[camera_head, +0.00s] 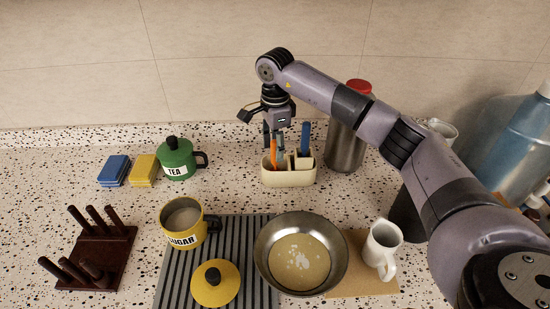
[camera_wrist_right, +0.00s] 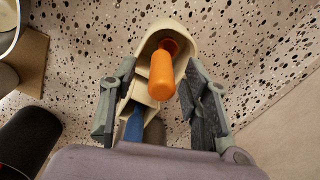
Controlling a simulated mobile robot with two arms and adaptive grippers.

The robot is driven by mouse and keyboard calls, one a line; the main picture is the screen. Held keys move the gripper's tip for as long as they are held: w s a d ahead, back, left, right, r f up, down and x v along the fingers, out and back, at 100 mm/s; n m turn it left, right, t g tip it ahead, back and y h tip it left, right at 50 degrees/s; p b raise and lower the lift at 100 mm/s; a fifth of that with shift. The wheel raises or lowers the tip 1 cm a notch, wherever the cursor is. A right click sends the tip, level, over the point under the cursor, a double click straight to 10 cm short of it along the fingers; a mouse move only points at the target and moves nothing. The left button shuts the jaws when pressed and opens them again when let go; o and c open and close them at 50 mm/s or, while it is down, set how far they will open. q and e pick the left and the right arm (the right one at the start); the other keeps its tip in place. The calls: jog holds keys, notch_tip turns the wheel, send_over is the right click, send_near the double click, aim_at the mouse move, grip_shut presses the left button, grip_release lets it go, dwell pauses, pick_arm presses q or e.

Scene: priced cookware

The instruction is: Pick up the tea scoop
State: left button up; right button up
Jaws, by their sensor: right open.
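A cream holder (camera_head: 289,177) stands on the speckled counter near the back wall, with an orange handle (camera_head: 274,154) and a blue handle (camera_head: 305,138) upright in it. The heads of these utensils are hidden, so I cannot tell which is the tea scoop. My right gripper (camera_head: 277,138) is over the holder's left part, pointing down and open. In the right wrist view, the orange handle (camera_wrist_right: 162,76) is between the open fingers, apart from both. The blue handle (camera_wrist_right: 133,123) and a grey handle (camera_wrist_right: 155,130) are nearer the gripper's palm. My left gripper is not in view.
A green TEA pot (camera_head: 176,160) and two sponges (camera_head: 143,170) stand left of the holder. A steel canister (camera_head: 346,140) with a red lid is close on its right. A pan (camera_head: 300,253), a yellow SUGAR pot (camera_head: 181,223) and a white mug (camera_head: 382,248) are in front.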

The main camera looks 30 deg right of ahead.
notch_tip(320, 180, down, 4)
jog(key=shift+f+p, duration=0.1)
jog(key=shift+p, duration=0.6)
jog(key=shift+c, duration=0.3)
jog(key=shift+w, duration=0.1)
jog(key=c, duration=0.9)
